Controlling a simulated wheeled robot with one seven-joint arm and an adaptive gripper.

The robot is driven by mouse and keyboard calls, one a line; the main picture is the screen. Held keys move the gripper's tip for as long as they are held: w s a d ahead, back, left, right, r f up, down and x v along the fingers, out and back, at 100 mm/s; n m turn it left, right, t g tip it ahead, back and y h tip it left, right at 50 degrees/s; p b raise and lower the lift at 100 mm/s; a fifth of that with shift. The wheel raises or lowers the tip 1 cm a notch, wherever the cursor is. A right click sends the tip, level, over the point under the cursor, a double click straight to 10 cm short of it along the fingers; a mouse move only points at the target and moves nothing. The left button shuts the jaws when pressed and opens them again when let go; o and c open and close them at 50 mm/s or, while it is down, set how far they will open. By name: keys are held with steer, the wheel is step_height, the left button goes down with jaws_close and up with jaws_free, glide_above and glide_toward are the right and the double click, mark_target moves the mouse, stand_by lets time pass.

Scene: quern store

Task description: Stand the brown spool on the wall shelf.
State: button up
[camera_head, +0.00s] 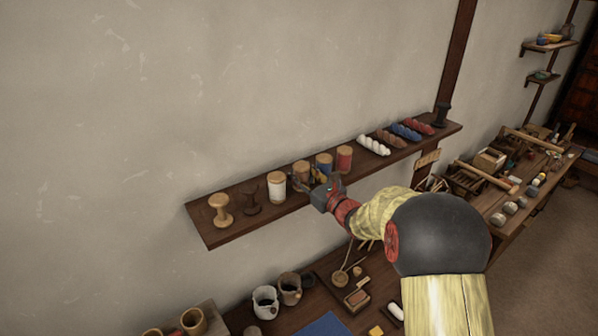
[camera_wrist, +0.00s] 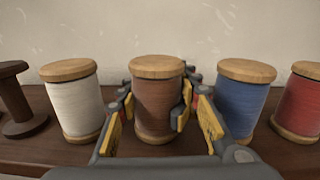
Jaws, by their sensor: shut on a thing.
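The brown spool (camera_wrist: 158,100) is upright between the yellow finger pads of my gripper (camera_wrist: 156,112) in the wrist view. My gripper is shut on it. Its base is level with the spools beside it, at the wall shelf's (camera_head: 222,238) surface; I cannot tell whether it bears on the board. In the head view the brown spool (camera_head: 301,168) shows mostly by its top, with my gripper (camera_head: 308,184) in front of its lower part.
A white spool (camera_wrist: 72,102) stands close on the left and a blue spool (camera_wrist: 240,100) close on the right, both apart from the brown one. A red spool (camera_head: 344,158) stands beyond. Bare wooden spools (camera_head: 220,211) stand at the shelf's left end, yarn skeins (camera_head: 373,145) farther right.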

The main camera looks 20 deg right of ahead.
steer(key=shift+f, duration=0.15)
steer(key=o, duration=1.2)
steer(key=shift+o, duration=0.2)
